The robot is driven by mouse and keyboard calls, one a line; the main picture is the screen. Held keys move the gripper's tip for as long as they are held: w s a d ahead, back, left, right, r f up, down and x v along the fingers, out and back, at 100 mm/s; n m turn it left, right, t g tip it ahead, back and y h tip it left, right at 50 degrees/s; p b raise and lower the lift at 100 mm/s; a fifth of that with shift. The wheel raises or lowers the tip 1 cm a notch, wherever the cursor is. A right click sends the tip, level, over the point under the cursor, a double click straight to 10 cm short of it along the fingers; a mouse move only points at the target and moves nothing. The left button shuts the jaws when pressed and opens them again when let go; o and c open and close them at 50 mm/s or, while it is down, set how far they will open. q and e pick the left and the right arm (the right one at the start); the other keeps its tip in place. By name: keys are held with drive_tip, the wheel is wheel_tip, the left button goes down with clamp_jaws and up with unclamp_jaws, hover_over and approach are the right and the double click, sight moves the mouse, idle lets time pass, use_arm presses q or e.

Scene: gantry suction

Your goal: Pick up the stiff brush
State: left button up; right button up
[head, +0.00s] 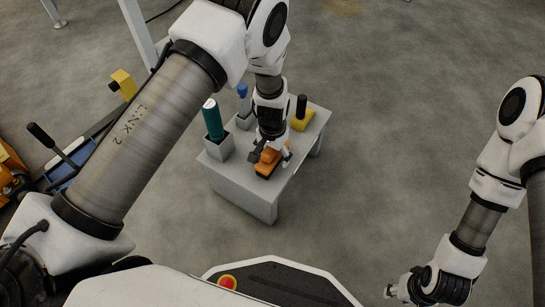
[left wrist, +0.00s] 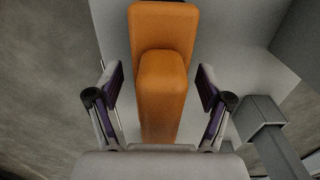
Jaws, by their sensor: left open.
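The stiff brush appears to be the orange block-like thing with a dark underside (head: 264,168); it lies on the grey table (head: 243,194) near its front. In the left wrist view its orange handle (left wrist: 162,88) runs up the middle, between the fingers. My left gripper (head: 271,157) is over the brush, pointing down. In the left wrist view my left gripper (left wrist: 160,90) is open, one finger on each side of the handle, with gaps. My right gripper (head: 393,291) is low at the right, away from the table; its finger opening is unclear.
On the table stand a green cylinder (head: 212,120) in a grey holder (head: 218,148), a blue-topped thing (head: 242,92) in another holder, and a yellow block with a black grip (head: 301,115). A grey holder (left wrist: 258,112) is right of the left gripper. Floor rightward is clear.

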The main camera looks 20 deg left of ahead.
use_arm(q)
drive_tip(key=c, duration=1.3)
drive_tip(key=shift+o, duration=0.2)
drive_tip(key=shift+r, duration=0.1)
